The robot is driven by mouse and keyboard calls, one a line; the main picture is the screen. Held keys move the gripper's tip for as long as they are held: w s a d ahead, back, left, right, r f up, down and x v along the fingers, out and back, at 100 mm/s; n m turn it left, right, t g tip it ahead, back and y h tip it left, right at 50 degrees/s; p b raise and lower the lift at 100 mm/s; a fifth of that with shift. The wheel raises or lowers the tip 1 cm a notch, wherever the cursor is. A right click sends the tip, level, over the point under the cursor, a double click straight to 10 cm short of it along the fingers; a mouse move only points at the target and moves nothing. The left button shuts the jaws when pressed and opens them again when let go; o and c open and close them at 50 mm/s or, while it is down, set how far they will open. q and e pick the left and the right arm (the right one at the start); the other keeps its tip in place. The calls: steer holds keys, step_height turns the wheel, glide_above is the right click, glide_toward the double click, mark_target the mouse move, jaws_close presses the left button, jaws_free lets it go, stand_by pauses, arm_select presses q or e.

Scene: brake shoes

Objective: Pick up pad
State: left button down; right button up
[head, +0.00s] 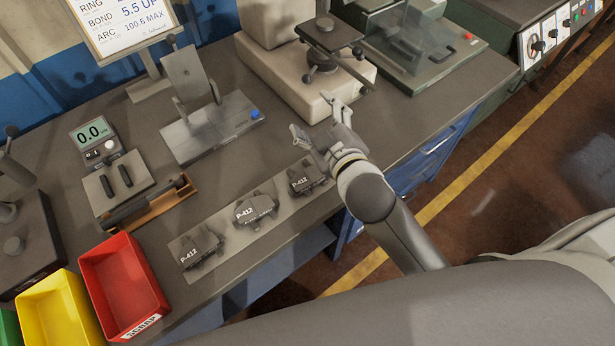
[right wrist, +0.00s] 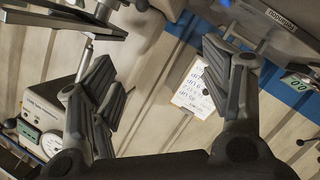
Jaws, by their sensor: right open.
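Three dark pads marked P-412 lie in a row on a grey mat (head: 224,226) at the front of the workbench. One pad is at the left (head: 196,248), one in the middle (head: 256,208), and one at the right (head: 307,178). My right gripper (head: 317,118) is open and empty, above and just behind the right pad, its fingers toward the back of the bench. In the right wrist view its two fingers (right wrist: 165,95) are wide apart with nothing between them, and no pad shows there. My left gripper is not in view.
A red scrap bin (head: 124,284) and a yellow bin (head: 58,308) stand at the front left. A gauge (head: 97,140), a wooden holder (head: 152,206), a metal fixture (head: 205,128) and a pale-based machine (head: 300,82) stand behind the mat. The bench edge runs close in front.

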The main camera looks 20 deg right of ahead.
steer(key=w+a+r+n+t+y, duration=0.1)
steer(key=a+r+n+t+y, duration=0.1)
steer(key=a+r+n+y, duration=0.6)
steer(key=a+r+n+t+y, duration=0.2)
steer(key=a+r+n+y, duration=0.15)
steer(key=r+n, duration=0.4)
steer(key=s+a+n+g+y, duration=0.9)
steer(key=a+n+g, duration=0.4)
steer(key=n+g, duration=0.7)
steer(key=n+h+p, duration=0.1)
steer(key=n+h, duration=1.1)
steer(key=h, duration=0.8)
glide_above(308, 176)
step_height(308, 176, down, 23)
steer(key=shift+d, duration=0.15)
steer(key=shift+f+p, duration=0.5)
steer(key=shift+f, duration=0.1)
step_height(308, 176, down, 4)
steer(key=shift+r+p, duration=0.2)
steer(key=shift+p, duration=0.4)
steer(key=shift+f, duration=0.3)
steer(key=c, duration=1.3)
